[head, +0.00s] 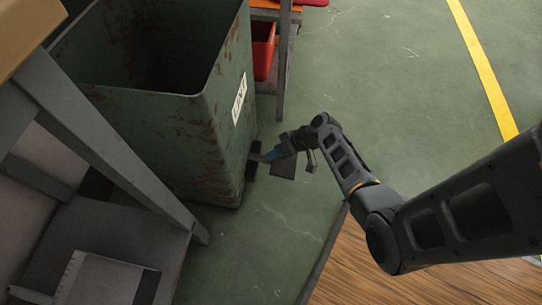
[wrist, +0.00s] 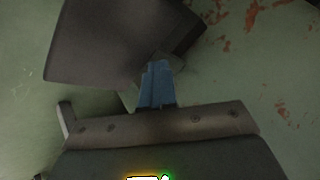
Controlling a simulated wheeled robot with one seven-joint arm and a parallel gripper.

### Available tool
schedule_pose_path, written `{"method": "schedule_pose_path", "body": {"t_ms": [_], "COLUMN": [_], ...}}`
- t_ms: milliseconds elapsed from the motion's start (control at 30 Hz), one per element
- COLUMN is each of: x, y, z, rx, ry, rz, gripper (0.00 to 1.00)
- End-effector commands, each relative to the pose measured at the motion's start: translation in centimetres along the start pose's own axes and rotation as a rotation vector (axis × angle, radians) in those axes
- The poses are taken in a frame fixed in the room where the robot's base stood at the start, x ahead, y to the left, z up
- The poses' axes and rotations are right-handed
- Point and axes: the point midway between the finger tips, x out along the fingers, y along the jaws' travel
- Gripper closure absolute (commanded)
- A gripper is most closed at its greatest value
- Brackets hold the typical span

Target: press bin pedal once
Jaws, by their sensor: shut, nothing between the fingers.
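The green, rust-marked bin (head: 165,140) stands upright at the left of the head view, with a white LINT label on its side. A dark pedal (head: 251,173) is low at the bin's near right side. In the wrist view the pedal appears as a dark grey plate (wrist: 115,40), with the bin's rusty wall (wrist: 285,60) to the right. My gripper (head: 267,157) is shut and empty, its blue fingers pointing at the pedal. In the wrist view the fingertips (wrist: 158,66) overlap the plate's near edge; I cannot tell whether they touch it.
A grey-legged table (head: 110,150) is close on the left. A shelf with a red container (head: 263,50) stands behind the bin. Green floor (head: 400,90) is open to the right, with a yellow line (head: 484,70). A wooden surface (head: 390,288) lies at the lower right.

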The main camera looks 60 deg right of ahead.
Motion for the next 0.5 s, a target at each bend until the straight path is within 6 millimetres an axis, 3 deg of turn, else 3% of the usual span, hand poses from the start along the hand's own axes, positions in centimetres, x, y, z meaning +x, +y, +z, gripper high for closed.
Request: {"method": "schedule_pose_path", "body": {"t_ms": [33,500], "x": [0.17,0.49], "y": [0.13,0.4], "z": [0.69,1.0], "rx": [0.006,0.007], "ry": [-0.01,-0.011], "rz": [0.001,0.001], "gripper": [1.0,1.0]}}
